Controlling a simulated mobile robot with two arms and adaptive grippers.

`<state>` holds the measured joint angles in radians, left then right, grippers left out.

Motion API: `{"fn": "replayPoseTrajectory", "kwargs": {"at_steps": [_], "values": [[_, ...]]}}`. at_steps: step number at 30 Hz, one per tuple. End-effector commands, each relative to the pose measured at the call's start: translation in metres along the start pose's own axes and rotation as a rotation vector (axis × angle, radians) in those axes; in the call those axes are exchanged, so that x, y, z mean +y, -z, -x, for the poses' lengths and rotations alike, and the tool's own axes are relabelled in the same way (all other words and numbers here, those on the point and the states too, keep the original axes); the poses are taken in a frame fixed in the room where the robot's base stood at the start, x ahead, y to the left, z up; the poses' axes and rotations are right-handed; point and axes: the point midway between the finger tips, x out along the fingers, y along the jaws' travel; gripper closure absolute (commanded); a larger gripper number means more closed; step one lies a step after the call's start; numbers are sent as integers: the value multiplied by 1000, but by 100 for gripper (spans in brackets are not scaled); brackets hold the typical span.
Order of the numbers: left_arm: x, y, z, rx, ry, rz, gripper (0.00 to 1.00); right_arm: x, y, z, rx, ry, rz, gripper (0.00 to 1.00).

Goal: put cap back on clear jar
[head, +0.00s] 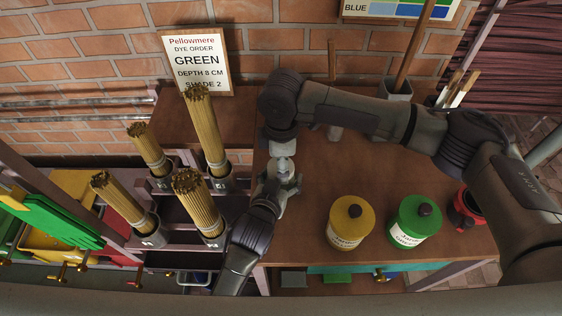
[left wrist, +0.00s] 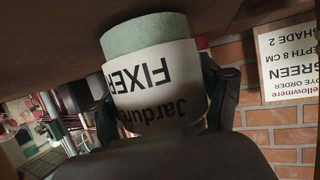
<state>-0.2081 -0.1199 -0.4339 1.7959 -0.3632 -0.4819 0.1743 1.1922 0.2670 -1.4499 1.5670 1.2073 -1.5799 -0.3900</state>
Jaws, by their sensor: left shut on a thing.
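The jar (left wrist: 155,85) shows large in the left wrist view, with pale green at one end and a white label reading FIXER. My left gripper (left wrist: 165,105) is shut around it, one dark finger on each side. In the head view my left gripper (head: 281,186) reaches from the lower left to the left part of the table. My right gripper (head: 283,158) points down at the same spot, right above or against the jar. The two grippers hide most of the jar there. I cannot make out the cap or the right fingers' opening.
A yellow jar (head: 351,224) and a green jar (head: 414,222), both capped, stand on the brown table (head: 330,180). A red and black item (head: 466,209) is at the right. Incense bundles (head: 205,135) stand in holders at left. A sign (head: 197,62) is behind.

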Motion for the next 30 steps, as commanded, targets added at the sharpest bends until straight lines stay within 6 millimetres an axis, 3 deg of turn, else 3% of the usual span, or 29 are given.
{"fn": "replayPoseTrajectory", "kwargs": {"at_steps": [2,3,7,19,30], "values": [[0,-1,0,-1,1,-2,100,0,0,0,-1,0,1,78],[0,-1,0,-1,1,-2,100,0,0,0,-1,0,1,33],[0,-1,0,-1,1,-1,100,0,0,0,-1,0,2,11],[-1,-1,0,-2,1,-1,100,-1,2,3,3,3,6,11],[-1,-1,0,-1,1,-2,100,-1,1,44,1,0,5,11]]}}
